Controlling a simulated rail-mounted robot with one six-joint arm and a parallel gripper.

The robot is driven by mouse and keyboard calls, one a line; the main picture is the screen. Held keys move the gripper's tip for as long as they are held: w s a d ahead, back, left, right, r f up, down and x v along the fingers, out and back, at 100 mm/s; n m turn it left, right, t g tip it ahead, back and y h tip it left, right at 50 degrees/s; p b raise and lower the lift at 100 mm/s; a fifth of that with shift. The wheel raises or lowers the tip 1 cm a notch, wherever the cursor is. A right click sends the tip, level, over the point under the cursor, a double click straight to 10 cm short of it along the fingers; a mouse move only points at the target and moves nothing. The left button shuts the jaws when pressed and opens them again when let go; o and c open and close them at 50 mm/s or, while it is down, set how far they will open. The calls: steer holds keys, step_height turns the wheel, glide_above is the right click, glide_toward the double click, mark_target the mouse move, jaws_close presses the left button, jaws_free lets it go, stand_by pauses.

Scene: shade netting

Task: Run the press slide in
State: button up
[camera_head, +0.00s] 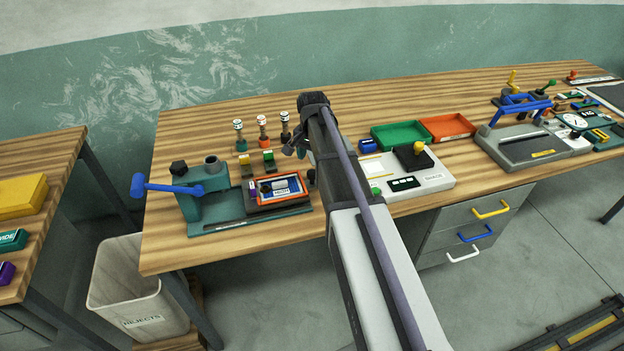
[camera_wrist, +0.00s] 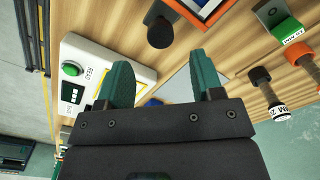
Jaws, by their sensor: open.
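The press (camera_head: 207,185) is a teal frame with a blue lever (camera_head: 160,187) at the left of the bench. Its slide (camera_head: 250,200), carrying an orange-framed plate (camera_head: 277,189), sits out to the right of the press head. A dark round knob (camera_head: 311,177) is at the slide's right end, partly beside my arm. In the wrist view the knob (camera_wrist: 160,32) and a corner of the orange frame (camera_wrist: 197,8) show beyond the fingers. My gripper (camera_wrist: 166,82) is open, with nothing between its teal fingertips, above the bench and apart from the knob.
Several stamps with white tops (camera_head: 263,129) and small blocks (camera_head: 268,161) stand behind the slide. A white box with a green button (camera_wrist: 73,69) lies to the right of my arm, before green (camera_head: 400,135) and orange (camera_head: 447,127) trays. A rejects bin (camera_head: 135,289) stands at floor level.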

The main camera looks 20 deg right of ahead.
mark_target(312, 172)
step_height(312, 172, down, 7)
steer(key=b, duration=0.4)
steer(key=shift+r+b, duration=0.2)
steer(key=shift+b, duration=0.15)
steer(key=shift+r, duration=0.15)
steer(key=shift+c, duration=0.2)
jaws_close()
